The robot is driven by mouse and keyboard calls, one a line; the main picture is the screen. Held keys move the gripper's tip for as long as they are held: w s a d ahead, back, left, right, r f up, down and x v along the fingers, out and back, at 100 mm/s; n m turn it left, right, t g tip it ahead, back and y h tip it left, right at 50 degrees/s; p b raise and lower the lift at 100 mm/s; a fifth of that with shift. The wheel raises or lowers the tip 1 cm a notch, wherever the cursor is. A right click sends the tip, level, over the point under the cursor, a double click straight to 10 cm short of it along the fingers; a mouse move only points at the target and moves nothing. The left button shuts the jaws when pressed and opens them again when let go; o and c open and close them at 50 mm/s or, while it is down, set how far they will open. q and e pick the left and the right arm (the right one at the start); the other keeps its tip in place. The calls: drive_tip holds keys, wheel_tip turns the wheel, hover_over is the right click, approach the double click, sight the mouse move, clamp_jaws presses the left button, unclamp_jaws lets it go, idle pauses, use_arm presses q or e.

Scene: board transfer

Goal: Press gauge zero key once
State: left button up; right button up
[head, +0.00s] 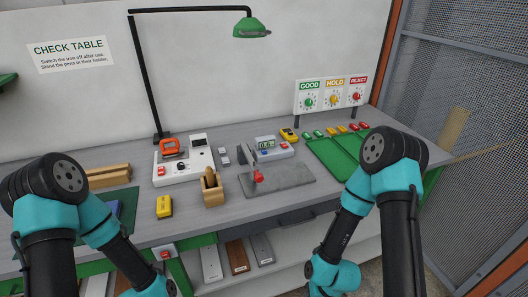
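The gauge (272,149) is a pale box with a small lit display (265,142) on the table, right of centre in the head view. Its front has small coloured keys, one blue and one red; their labels are too small to read. A grey plate (290,180) with an upright stand and a red knob (258,177) is in front of the gauge. Both my arms bend down towards the bottom of the picture, well apart from the gauge. Neither gripper's fingers show.
A green lamp (251,28) hangs above. The table's front strip is mostly clear.

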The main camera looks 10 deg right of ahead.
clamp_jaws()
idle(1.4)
